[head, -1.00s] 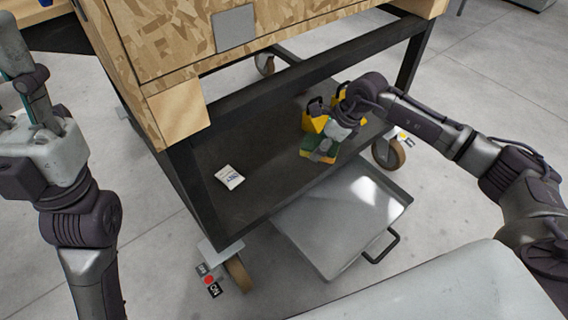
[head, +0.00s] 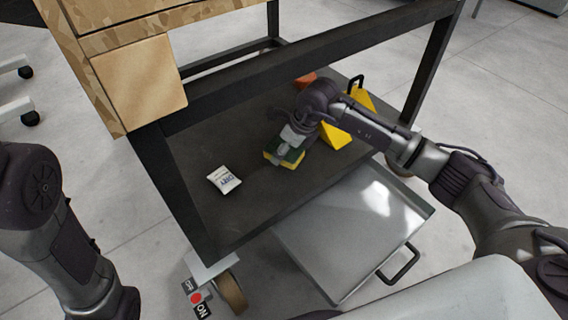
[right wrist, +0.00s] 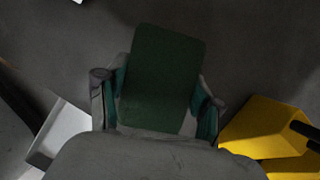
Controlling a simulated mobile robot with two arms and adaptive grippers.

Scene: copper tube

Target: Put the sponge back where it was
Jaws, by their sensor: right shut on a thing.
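The sponge (head: 270,158), yellow with a green scouring face, is held low over the dark lower shelf (head: 215,225) of the cart in the head view. My right gripper (head: 288,150) is shut on it, and I cannot tell whether the sponge touches the shelf. In the right wrist view the sponge's green face (right wrist: 163,75) shows between the two fingers of my right gripper (right wrist: 162,98). In the head view only part of my left arm shows at the left edge; its gripper is out of view.
A white card (head: 224,180) with dark print lies on the shelf left of the sponge. Yellow objects (head: 337,137) stand right of it, and an orange one (head: 305,80) behind. A metal tray (head: 345,225) juts out below the shelf's front edge. Dark posts frame the shelf.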

